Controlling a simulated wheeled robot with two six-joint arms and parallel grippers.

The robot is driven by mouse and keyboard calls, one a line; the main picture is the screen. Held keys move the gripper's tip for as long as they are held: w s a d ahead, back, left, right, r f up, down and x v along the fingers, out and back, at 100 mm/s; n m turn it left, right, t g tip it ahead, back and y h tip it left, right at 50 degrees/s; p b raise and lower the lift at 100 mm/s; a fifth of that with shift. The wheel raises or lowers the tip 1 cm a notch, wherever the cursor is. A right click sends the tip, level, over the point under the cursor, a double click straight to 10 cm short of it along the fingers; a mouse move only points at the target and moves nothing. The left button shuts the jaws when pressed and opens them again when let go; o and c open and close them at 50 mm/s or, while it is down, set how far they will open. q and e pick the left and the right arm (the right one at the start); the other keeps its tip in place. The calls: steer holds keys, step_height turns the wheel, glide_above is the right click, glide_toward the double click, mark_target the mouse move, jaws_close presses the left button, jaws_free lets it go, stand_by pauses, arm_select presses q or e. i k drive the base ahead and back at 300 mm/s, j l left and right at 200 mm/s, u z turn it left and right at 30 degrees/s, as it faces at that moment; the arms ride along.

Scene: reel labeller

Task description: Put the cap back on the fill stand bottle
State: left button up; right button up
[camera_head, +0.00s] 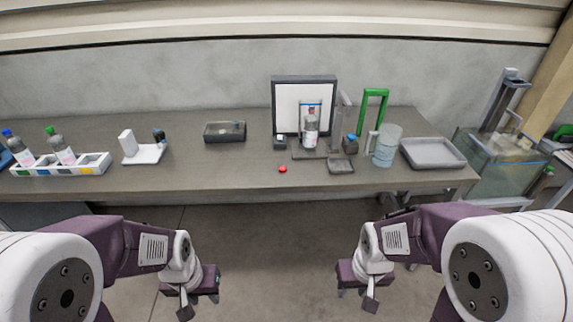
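The fill stand bottle (311,132), clear with a pale label, stands upright on the fill stand (305,154), in front of a dark-framed white panel. No coloured cap shows on its top, though its neck is small and hard to make out. A small red cap (282,169) lies on the bench in front of the stand, a little left of the bottle. My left gripper (187,302) and my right gripper (369,300) hang low in front of the bench, well away from both. Neither visibly holds anything; their finger gaps are unclear.
A white rack (93,164) with capped bottles stands at the far left of the bench (220,172). A dark box (225,131) stands mid-left. Right of the stand are a blue-topped item (351,143), a clear jug (386,147) and a grey tray (433,153).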

mark_target(310, 130)
steer(key=i+l+u, duration=0.2)
steer(key=i, duration=0.3)
steer(key=i+l+u, duration=0.15)
steer(key=i, duration=0.35)
steer(key=i+l+u, duration=0.2)
steer(key=i, duration=0.3)
